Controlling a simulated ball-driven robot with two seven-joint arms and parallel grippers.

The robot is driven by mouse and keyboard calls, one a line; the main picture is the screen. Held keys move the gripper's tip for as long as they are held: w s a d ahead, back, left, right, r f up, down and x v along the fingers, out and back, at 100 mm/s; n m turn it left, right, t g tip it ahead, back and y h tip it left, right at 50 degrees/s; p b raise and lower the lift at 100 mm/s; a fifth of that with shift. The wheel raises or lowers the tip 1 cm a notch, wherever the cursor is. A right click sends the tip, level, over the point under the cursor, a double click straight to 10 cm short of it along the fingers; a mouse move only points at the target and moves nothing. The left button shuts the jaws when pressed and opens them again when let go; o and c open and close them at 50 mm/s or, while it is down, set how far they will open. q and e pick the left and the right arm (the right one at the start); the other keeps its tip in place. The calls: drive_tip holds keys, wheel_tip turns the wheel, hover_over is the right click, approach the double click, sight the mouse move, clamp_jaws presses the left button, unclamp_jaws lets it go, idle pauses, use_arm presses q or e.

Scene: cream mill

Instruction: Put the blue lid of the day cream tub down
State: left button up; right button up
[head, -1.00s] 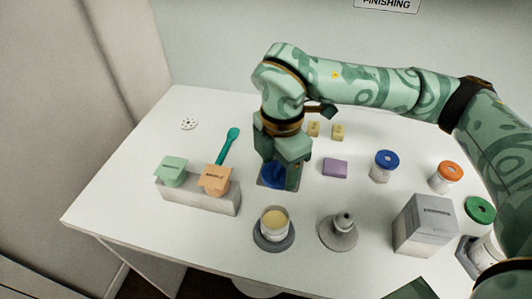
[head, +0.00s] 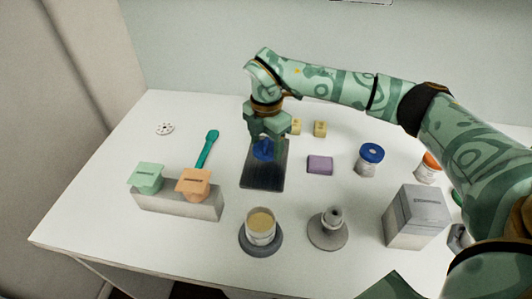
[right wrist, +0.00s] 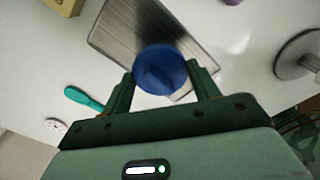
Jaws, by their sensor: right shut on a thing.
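My right gripper (head: 266,142) is shut on the blue lid (head: 263,152). In the right wrist view the round blue lid (right wrist: 160,69) sits between the two fingertips, its raised grip bar facing the camera. The lid is over the far part of a dark grey rectangular plate (head: 262,180); I cannot tell whether it touches the plate. An open tub of pale cream (head: 261,226) stands on a round grey base, nearer the front. My left gripper is not in view.
A purple block (head: 320,165) and a blue-lidded jar (head: 370,158) stand right of the plate. A teal spoon (head: 207,150) and a grey holder (head: 180,205) with green and orange pieces are left. A grey cone-shaped stand (head: 328,230) and a grey box (head: 415,217) stand front right.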

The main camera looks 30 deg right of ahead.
sight(267, 152)
drive_tip(key=f, duration=0.2)
drive_tip(key=f+b, duration=0.1)
drive_tip(key=f, duration=0.1)
drive_tip(key=shift+w+d, duration=0.15)
drive_tip(key=shift+w, duration=0.05)
drive_tip(key=shift+r, duration=0.1)
drive_tip(key=o, duration=0.9)
wheel_tip(267, 152, up, 12)
drive_tip(key=p, duration=0.3)
